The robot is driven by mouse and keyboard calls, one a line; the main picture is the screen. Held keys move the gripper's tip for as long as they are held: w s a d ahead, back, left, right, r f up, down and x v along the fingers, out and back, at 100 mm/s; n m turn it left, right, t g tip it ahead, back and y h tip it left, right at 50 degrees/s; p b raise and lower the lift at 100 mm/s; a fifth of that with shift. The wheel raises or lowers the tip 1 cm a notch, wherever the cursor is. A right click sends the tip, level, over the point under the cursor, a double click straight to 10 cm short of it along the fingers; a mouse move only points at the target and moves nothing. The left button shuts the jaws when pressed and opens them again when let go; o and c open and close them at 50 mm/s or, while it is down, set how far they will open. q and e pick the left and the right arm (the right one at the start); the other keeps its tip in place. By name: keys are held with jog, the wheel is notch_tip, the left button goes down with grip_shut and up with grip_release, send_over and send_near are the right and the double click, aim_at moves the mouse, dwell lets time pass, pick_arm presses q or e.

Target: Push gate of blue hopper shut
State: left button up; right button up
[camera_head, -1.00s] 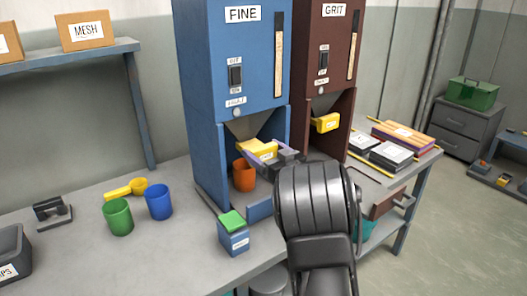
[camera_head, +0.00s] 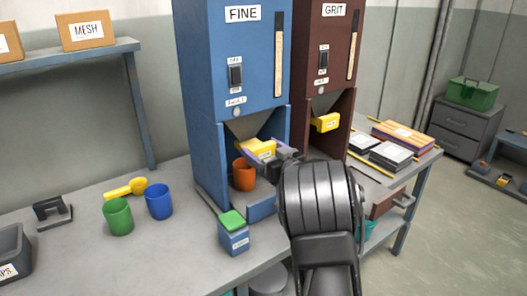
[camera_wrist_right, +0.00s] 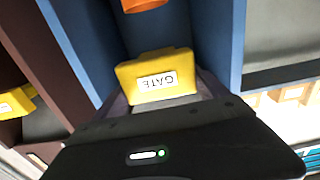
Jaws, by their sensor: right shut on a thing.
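The blue hopper (camera_head: 243,55), labelled FINE, stands on the workbench. Its yellow gate (camera_head: 259,148) sits at the mouth of the chute, above an orange cup (camera_head: 243,174). My right gripper (camera_head: 266,150) is at the hopper's opening, shut on the gate. In the right wrist view the gate (camera_wrist_right: 158,81), with its GATE label, lies between my right fingers (camera_wrist_right: 160,98). The orange cup shows only partly at the top of that view. How far the gate is slid in is hard to tell. My left gripper is in neither view.
The brown GRIT hopper (camera_head: 318,60) with its own yellow gate (camera_head: 326,122) stands close on the right. A blue box with a green lid (camera_head: 234,236), a blue cup (camera_head: 158,202), a green cup (camera_head: 118,217) and a yellow scoop (camera_head: 127,189) stand on the bench (camera_head: 180,262).

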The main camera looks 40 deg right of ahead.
aim_at(264, 151)
jog(key=w+b, duration=0.1)
jog(key=w, duration=0.2)
jog(key=shift+w, duration=0.4)
jog(key=o, duration=2)
jog(key=shift+w, duration=0.2)
jog(key=shift+c, duration=0.2)
jog(key=shift+s, duration=0.15)
jog(key=s, duration=0.7)
jog(key=shift+s+a, duration=0.1)
jog(key=shift+s, duration=0.2)
